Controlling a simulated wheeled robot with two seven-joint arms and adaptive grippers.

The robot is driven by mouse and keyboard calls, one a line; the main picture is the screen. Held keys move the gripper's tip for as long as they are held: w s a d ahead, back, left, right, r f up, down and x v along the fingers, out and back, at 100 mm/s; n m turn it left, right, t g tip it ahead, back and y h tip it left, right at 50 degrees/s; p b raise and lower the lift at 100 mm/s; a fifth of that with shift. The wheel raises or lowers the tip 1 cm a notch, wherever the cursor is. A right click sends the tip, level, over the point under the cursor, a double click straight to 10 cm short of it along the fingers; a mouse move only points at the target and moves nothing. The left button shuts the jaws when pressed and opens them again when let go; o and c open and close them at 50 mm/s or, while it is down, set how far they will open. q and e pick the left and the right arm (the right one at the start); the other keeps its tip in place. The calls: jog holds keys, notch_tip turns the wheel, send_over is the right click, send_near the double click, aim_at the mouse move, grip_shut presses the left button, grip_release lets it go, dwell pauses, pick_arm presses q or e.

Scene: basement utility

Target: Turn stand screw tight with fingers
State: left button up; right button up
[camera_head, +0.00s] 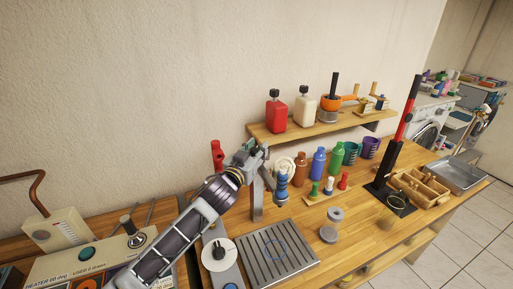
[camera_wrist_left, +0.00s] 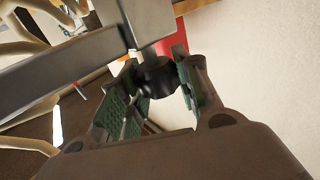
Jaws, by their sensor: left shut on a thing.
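The stand screw (camera_wrist_left: 157,80) shows in the left wrist view as a black knob on a grey shaft. My left gripper (camera_head: 257,155) is shut on this knob, with one green-padded finger on either side of it. In the head view the gripper is at the top of the stand (camera_head: 257,208), a grey metal post behind the slatted tray, and it hides the screw there. The stand's grey bar (camera_wrist_left: 60,78) crosses the left wrist view close to the fingers. My right gripper is not in view.
A slatted metal tray (camera_head: 277,250) lies in front of the stand. A blue bottle-like tool (camera_head: 282,186) hangs just right of it. A red upright part (camera_head: 217,156) is close on the left. A wall shelf (camera_head: 325,126) with bottles is behind. Several coloured bottles stand to the right.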

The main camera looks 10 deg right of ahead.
pick_arm(q)
jog(key=shift+r+m+g+h+p, duration=0.1)
jog(key=shift+m+g+h+p, duration=0.6)
jog(key=shift+m+g+h, duration=0.6)
jog(key=shift+w+m+g+h, duration=0.1)
jog(key=shift+m+g+h, duration=1.1)
jog(key=shift+g, duration=0.5)
jog(key=shift+m+g+h, duration=1)
jog(key=shift+m+g, duration=0.8)
jog(key=shift+g, duration=0.8)
jog(key=shift+m+g, duration=0.9)
jog(key=shift+g, duration=0.5)
jog(key=shift+g+b, duration=0.4)
jog(key=shift+m+g+b, duration=1.4)
jog(key=shift+g+b, duration=0.05)
jog(key=shift+g, duration=0.35)
jog(key=shift+m+g+y+b, duration=0.8)
jog(key=shift+m+g+b, duration=0.85)
jog(key=shift+b, duration=1.5)
